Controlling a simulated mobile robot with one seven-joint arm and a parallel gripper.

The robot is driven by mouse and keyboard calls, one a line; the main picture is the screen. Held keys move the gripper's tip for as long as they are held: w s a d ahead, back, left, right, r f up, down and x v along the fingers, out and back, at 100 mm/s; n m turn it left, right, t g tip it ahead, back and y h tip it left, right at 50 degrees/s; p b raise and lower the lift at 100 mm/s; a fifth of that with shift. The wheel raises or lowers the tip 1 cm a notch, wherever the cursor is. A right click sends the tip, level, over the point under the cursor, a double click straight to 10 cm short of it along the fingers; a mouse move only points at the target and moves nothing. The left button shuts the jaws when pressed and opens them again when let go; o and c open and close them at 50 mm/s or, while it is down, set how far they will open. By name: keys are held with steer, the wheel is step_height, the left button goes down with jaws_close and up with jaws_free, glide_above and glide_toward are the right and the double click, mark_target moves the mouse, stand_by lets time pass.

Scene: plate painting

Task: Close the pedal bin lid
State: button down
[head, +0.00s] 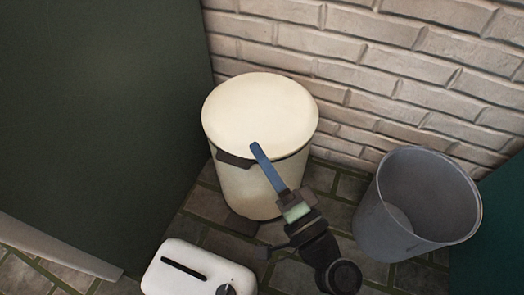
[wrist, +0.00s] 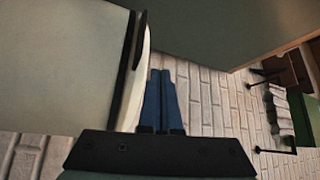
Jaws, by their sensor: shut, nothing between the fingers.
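The cream pedal bin (head: 243,188) stands upright against the brick wall in the head view. Its round lid (head: 260,108) lies flat over the top and looks down on the body; a small gap cannot be ruled out. A dark pedal (head: 241,224) sits at its foot. My gripper (head: 255,146), with blue fingers pressed together and empty, has its tips over the lid's front edge. I cannot tell whether they touch it. In the wrist view the bin (wrist: 55,65) fills the left side, with a dark rim band, and my shut fingers (wrist: 160,73) are beside it.
A grey open bucket (head: 422,200) stands to the right of the bin on the tiled floor. A dark green panel (head: 100,120) rises close on the left. The brick wall (head: 400,75) is right behind the bin.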

stand_by(0.3)
steer(key=p+v, duration=0.6)
steer(key=v, duration=0.7)
steer(key=w+a+r+n+g+h+p, duration=0.1)
steer(key=w+a+r+n+g+p, duration=0.15)
steer(key=w+r+p, duration=0.55)
steer(key=w+a+r+n+g+p, duration=0.15)
steer(key=w+r+n, duration=0.3)
steer(key=r, duration=0.75)
steer(key=w+a+r+n+t+h+p, duration=0.1)
steer(key=w+r+t+h+p, duration=0.2)
steer(key=r, duration=0.9)
steer(key=w+r+n+t+h+p, duration=0.1)
steer(key=w+r+t+p, duration=0.3)
steer(key=r, duration=0.8)
steer(key=s+a+r+t+h+p, duration=0.15)
steer(key=s+r+p, duration=0.3)
steer(key=r, duration=0.85)
steer(key=s+r+t+h+p, duration=0.25)
steer(key=s+r+p, duration=0.2)
steer(key=r, duration=0.85)
steer(key=s+a+r+t+h+p, duration=0.1)
steer(key=s+r+t+p, duration=0.3)
steer(key=r, duration=0.9)
step_height(320, 180, up, 35)
steer(key=g+p, duration=0.1)
steer(key=p, duration=3.3)
steer(key=shift+s+d+f, duration=0.2)
steer(key=shift+s+f, duration=0.05)
